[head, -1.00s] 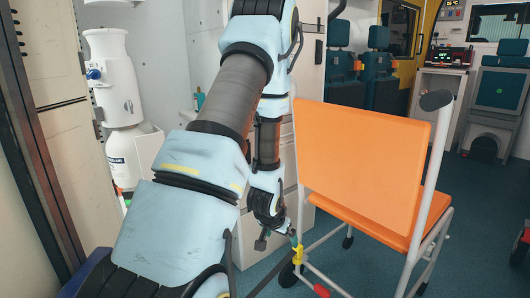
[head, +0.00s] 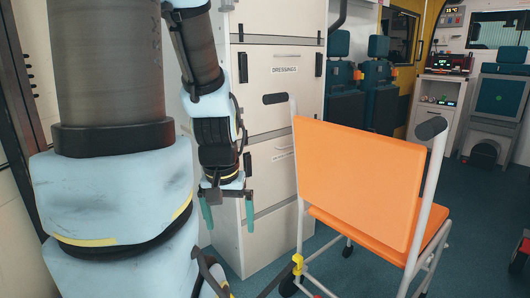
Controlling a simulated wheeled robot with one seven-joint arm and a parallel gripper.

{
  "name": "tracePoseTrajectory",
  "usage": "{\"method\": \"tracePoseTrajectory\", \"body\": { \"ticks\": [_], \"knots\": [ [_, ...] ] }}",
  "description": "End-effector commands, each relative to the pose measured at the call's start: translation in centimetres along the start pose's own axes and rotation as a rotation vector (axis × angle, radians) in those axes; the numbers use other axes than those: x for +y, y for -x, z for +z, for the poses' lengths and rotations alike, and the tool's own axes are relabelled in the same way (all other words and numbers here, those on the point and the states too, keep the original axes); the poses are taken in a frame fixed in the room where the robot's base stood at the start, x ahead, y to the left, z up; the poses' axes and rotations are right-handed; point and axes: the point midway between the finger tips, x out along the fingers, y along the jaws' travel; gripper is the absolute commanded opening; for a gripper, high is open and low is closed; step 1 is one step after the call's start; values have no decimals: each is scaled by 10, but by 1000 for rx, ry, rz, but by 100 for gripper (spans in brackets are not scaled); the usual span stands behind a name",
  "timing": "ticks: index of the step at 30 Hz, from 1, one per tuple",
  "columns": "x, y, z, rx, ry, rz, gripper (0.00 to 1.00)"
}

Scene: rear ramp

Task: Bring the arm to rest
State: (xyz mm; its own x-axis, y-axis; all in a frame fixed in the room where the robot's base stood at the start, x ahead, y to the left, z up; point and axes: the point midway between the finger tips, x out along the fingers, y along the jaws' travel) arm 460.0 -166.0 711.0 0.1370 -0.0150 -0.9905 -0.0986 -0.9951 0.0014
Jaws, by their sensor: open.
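My arm fills the left of the head view, with its large upper links close to the camera. My gripper (head: 228,210) hangs at the arm's end, pointing down. Its two greenish fingers are spread apart with nothing between them. It hangs in front of the white drawer cabinet (head: 275,110), left of the orange chair. Whether it touches the cabinet cannot be told from this view.
Dark seats (head: 375,95) and a cabinet with a monitor (head: 447,62) are at the back.

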Motion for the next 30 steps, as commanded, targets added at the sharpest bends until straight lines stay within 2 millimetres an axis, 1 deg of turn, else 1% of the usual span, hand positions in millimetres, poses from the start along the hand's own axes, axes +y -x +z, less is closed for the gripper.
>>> {"method": "tracePoseTrajectory", "body": {
  "ticks": [1,5,12,18,21,24,27,30],
  "knots": [
    [0,22,-3,0,0,0,100],
    [0,55,-8,1,-1,0,100],
    [1,130,-19,1,-1,-1,100],
    [1,188,-27,1,0,-1,100],
    [1,208,-29,0,0,-1,100],
    [1,221,-31,0,0,-1,100],
    [1,226,-31,-1,0,-1,100],
    [1,226,-30,-2,0,-1,100]
  ]
}}
